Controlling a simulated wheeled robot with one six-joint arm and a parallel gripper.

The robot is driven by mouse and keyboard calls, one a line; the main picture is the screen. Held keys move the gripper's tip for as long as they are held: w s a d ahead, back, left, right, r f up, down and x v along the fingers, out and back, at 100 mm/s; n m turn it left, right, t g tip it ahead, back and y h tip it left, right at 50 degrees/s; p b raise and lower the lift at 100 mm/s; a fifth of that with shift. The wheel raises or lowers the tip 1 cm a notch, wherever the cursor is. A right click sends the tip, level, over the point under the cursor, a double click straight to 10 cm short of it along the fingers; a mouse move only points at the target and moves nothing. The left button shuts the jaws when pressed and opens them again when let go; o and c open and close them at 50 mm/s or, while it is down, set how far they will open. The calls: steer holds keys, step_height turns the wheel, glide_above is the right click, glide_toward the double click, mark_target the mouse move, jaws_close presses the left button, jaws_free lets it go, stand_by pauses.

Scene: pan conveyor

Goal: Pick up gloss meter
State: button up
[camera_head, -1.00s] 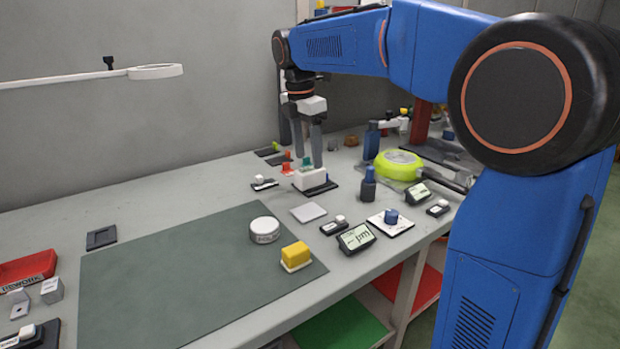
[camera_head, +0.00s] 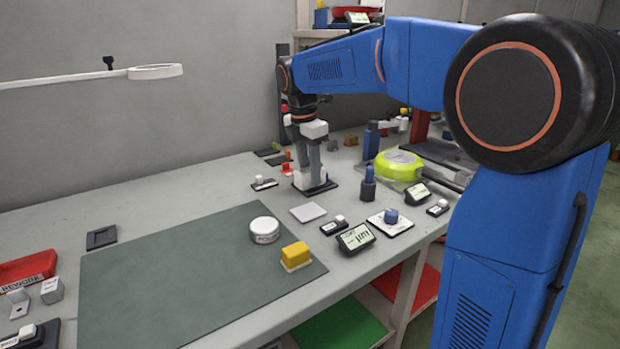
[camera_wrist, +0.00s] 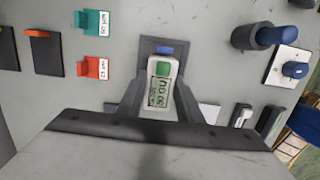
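What looks like the gloss meter, a small white device with a green button and a grey-green display, shows in the wrist view (camera_wrist: 160,92). It sits on a dark base plate (camera_wrist: 150,45) with a blue patch. In the head view its white body (camera_head: 301,181) stands on the dark plate, partly hidden by my fingers. My gripper (camera_head: 310,172) is lowered over it, pointing down. In the wrist view my gripper (camera_wrist: 159,86) has one finger on each side of the device, with a narrow gap seeming to remain. Contact is hard to make out.
Small red (camera_wrist: 93,68) and green (camera_wrist: 92,22) items stand left of the device in the wrist view. The green mat (camera_head: 180,270) is mostly clear.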

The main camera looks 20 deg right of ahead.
jaws_close()
steer(key=shift+r, duration=0.1)
